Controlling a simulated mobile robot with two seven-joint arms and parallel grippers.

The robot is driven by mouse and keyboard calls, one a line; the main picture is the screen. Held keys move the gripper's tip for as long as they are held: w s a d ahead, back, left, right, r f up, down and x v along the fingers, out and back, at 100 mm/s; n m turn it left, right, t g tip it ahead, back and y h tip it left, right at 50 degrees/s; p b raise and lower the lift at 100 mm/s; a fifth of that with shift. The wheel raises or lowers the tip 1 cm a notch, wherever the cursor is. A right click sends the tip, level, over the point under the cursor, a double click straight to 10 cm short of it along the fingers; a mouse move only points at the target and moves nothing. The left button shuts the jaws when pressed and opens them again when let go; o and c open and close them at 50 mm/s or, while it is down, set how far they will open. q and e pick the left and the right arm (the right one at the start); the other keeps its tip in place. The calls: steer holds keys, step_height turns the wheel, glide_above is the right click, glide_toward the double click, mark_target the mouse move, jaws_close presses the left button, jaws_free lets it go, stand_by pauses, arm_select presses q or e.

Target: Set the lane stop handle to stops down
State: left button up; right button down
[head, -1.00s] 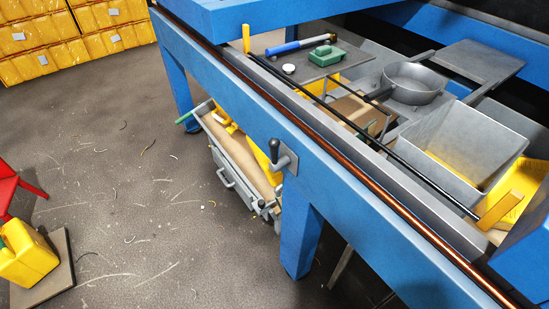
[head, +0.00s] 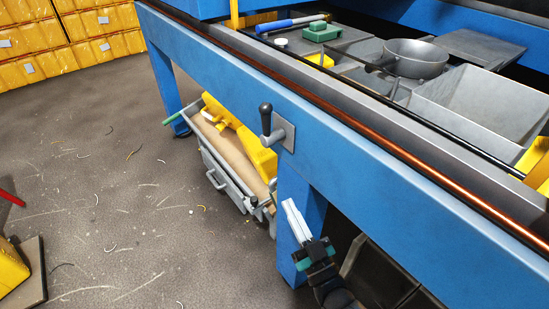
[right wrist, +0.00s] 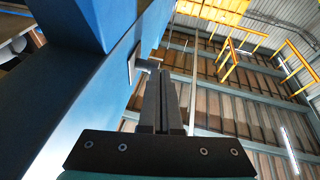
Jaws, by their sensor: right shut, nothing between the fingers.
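The lane stop handle (head: 266,118) is a lever with a black grip on a grey plate, fixed to the front of the blue beam. Its grip points up. My right gripper (head: 290,203) is below and slightly right of the handle, apart from it, with its pale fingers together, empty and pointing up. In the right wrist view the shut fingers (right wrist: 166,76) point toward the grey mounting plate (right wrist: 134,62) and a grey part of the handle (right wrist: 148,64), partly hidden behind the fingertips. My left gripper is not in view.
The blue beam (head: 350,150) and its leg (head: 300,225) stand close to my right gripper. A pan (head: 415,60) and grey bin (head: 480,105) lie beyond the beam. The floor at left is mostly open.

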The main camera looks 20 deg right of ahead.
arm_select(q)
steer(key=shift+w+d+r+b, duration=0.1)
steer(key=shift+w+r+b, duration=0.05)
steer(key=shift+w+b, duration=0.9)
arm_select(e)
step_height(320, 180, up, 8)
steer(key=s+t, duration=0.1)
steer(key=t, duration=0.3)
steer(key=shift+s+d+m+t, duration=0.3)
glide_toward(268, 116)
step_height(268, 116, up, 4)
steer(key=w, duration=0.1)
steer(key=w+b, duration=0.1)
steer(key=w, duration=0.1)
steer(key=shift+a+f, duration=0.15)
steer(key=shift+f, duration=0.05)
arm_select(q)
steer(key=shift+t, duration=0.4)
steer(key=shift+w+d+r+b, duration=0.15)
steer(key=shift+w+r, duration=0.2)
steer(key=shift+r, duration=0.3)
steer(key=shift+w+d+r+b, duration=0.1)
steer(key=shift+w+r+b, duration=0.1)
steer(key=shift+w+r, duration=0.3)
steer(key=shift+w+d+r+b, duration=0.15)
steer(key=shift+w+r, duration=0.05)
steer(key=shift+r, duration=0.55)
arm_select(e)
steer(key=shift+w+a, duration=0.15)
steer(key=shift+w, duration=0.5)
